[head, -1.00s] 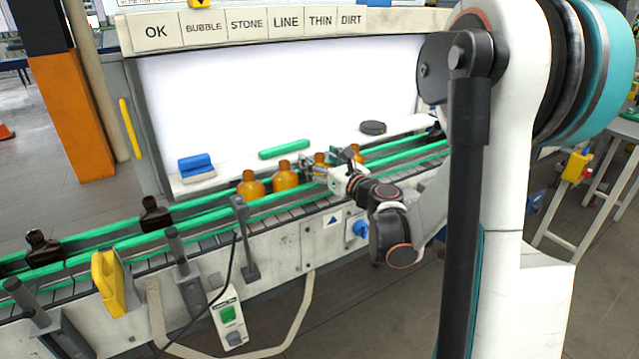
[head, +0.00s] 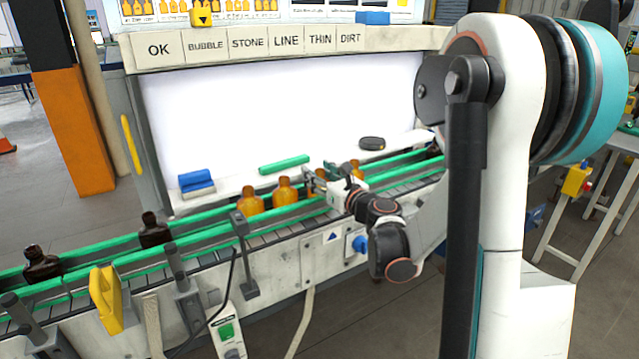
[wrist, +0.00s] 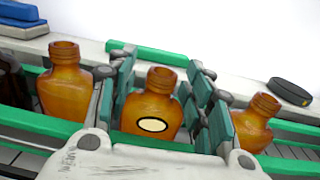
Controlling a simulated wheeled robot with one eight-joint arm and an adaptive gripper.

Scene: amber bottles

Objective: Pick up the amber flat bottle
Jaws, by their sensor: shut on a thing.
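An amber flat bottle (wrist: 150,112) with a pale oval mark stands upright between the green-padded fingers of my gripper (wrist: 158,98) in the wrist view. The fingers are shut on its sides. In the head view my gripper (head: 318,181) is over the conveyor, and its parts largely hide the held bottle. Another amber bottle (wrist: 66,88) is just left of the fingers and one (wrist: 256,125) is to the right. Two amber bottles (head: 250,202) (head: 285,192) show left of my gripper in the head view. I cannot tell whether the held bottle is clear of the belt.
Green rails (head: 205,222) run along the conveyor. Dark bottles (head: 154,232) (head: 42,266) stand further left on it. Behind are a blue block (head: 195,178), a green bar (head: 284,165) and a dark oval object (head: 372,143).

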